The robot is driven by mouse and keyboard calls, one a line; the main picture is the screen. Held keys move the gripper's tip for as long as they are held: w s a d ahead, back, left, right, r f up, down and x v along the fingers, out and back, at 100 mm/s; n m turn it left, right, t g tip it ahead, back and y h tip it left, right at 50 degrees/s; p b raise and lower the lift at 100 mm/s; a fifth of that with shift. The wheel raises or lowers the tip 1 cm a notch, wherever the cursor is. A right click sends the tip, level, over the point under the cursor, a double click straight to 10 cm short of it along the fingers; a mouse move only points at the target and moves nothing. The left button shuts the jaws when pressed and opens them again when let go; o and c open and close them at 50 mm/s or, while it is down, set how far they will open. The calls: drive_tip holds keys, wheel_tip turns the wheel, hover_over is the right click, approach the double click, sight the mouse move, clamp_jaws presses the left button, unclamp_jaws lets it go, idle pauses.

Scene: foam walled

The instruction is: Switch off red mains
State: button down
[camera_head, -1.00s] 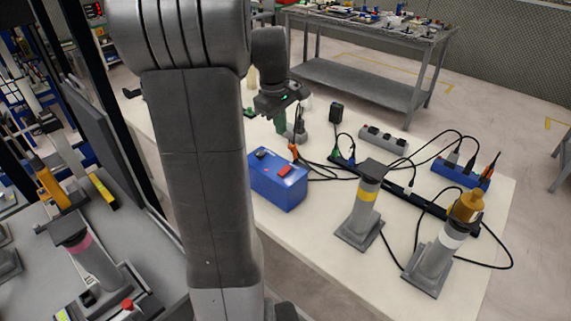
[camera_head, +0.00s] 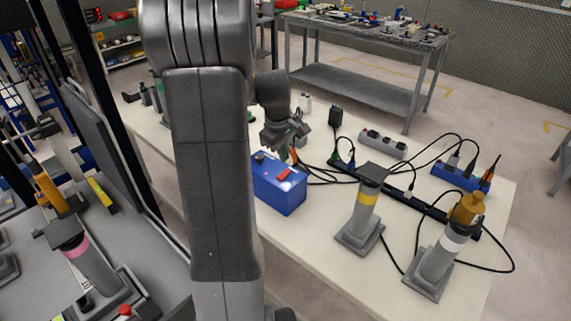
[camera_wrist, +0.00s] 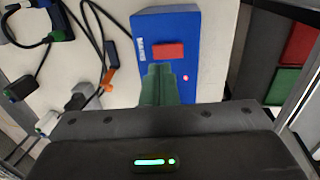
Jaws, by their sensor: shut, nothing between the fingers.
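A blue box (camera_head: 279,187) with a red rocker switch (camera_head: 283,174) on its top stands on the white table. In the wrist view the blue box (camera_wrist: 205,35) shows the red switch (camera_wrist: 168,50) and a small lit red light (camera_wrist: 186,78) beside it.
Black cables and a long power strip (camera_head: 408,192) lie right of the box. A grey post with a yellow band (camera_head: 364,207) and one with a white band (camera_head: 437,256) stand at the front right. A grey socket strip (camera_head: 383,143) and blue socket strip (camera_head: 461,177) lie behind.

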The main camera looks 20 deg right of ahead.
sight(287, 172)
drive_tip(key=shift+w+d+f, duration=0.1)
drive_tip(key=shift+d+f, duration=0.05)
drive_tip(key=shift+f, duration=1.1)
drive_tip(key=shift+w+d+f, duration=0.1)
drive_tip(key=shift+d+f, duration=0.05)
drive_tip(key=shift+f, duration=1.05)
